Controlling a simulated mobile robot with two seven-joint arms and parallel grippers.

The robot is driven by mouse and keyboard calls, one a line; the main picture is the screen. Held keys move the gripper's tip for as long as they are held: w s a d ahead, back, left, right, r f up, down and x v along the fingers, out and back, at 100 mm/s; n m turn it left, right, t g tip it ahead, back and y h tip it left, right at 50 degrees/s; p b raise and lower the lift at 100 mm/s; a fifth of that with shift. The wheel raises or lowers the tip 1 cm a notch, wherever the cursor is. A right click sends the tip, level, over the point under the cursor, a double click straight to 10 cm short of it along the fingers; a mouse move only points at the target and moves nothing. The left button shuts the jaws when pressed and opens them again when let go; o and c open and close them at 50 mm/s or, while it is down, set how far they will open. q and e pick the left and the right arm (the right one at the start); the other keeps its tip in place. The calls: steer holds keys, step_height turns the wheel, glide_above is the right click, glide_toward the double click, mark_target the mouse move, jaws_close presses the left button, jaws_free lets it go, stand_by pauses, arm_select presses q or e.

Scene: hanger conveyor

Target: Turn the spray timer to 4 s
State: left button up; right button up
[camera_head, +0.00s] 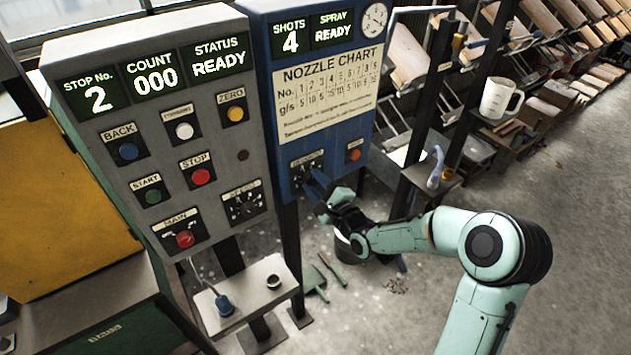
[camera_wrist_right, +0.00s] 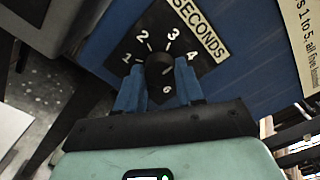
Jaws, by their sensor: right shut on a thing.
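The spray timer is a black dial plate with white numbers and a dark round knob (camera_wrist_right: 158,68), under a SECONDS label (camera_wrist_right: 198,28), on the blue panel. My right gripper (camera_wrist_right: 159,88) is shut on the knob, with one blue finger on each side. In the head view my right gripper (camera_head: 322,188) reaches the lower part of the blue panel (camera_head: 345,145) and partly covers the dial. My left gripper is not in view.
The blue panel's displays read SHOTS 4 and SPRAY READY (camera_head: 331,29). A red button (camera_head: 354,155) sits right of the dial. A grey control panel (camera_head: 150,100) stands to the left. A shelf with a white jug (camera_head: 498,98) is at the right. Open floor lies below my arm.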

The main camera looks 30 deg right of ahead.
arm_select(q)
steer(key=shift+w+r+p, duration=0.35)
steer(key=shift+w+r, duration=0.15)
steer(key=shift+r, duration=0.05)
arm_select(e)
steer(key=m, duration=0.3)
steer(key=shift+m, duration=0.5)
steer(key=o, duration=1)
steer(key=shift+o, duration=0.2)
steer(key=shift+s, duration=0.2)
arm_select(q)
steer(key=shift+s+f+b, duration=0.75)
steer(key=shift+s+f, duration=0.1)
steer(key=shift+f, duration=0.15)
arm_select(e)
steer(key=s+d, duration=0.1)
steer(key=s, duration=1.2)
